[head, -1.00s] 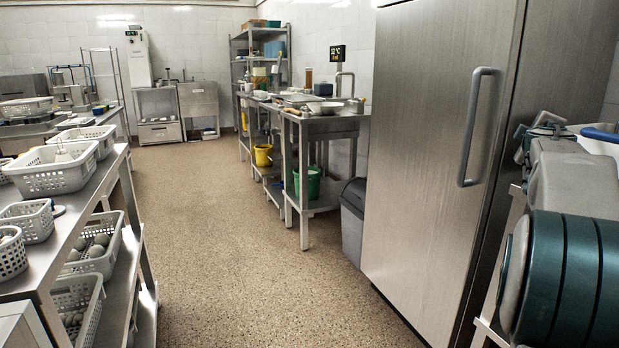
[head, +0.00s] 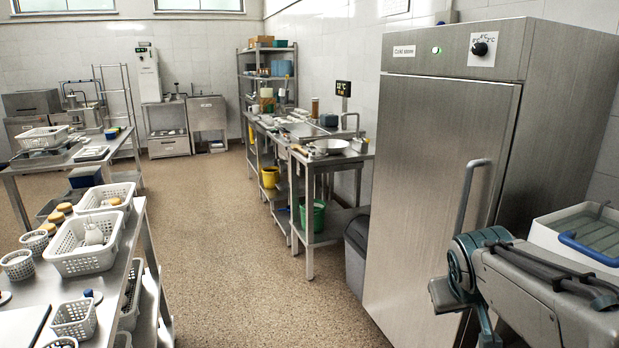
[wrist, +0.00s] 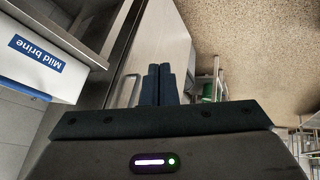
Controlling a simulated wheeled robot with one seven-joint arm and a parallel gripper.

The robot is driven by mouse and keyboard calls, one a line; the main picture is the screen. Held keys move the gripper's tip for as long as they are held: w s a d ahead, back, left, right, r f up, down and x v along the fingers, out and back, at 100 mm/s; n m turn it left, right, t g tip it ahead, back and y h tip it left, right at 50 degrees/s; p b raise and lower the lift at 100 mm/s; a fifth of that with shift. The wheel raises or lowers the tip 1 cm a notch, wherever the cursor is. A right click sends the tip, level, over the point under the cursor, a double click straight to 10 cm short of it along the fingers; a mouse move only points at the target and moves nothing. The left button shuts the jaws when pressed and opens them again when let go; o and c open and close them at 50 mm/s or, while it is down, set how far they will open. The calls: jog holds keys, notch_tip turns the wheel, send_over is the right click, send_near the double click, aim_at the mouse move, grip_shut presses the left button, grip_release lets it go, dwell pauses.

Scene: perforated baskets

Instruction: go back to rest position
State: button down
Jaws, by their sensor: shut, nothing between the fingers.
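My gripper (wrist: 158,84) shows in the wrist view, its two dark fingers side by side and touching, with nothing between them. It points past the steel front of the cold store cabinet, whose handle shows just left of the fingers. In the head view my arm is at the lower right, in front of the cold store cabinet (head: 437,160). I cannot make out the fingertips there. A white tub labelled "Mild brine" (wrist: 40,60) is at the upper left of the wrist view.
A white tub with a blue handle (head: 566,232) stands at the right, beside my arm. At the left, a steel table (head: 118,270) holds several perforated baskets, one white basket (head: 85,255) with a bottle inside. A grey bin (head: 357,250) stands beside the cabinet. The middle floor (head: 235,270) is clear.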

jog(key=s+a+g+y+p, duration=0.3)
jog(key=s+a+p, duration=0.3)
jog(key=s+a, duration=0.5)
jog(key=shift+s+a+r, duration=0.15)
jog(key=shift+s, duration=0.3)
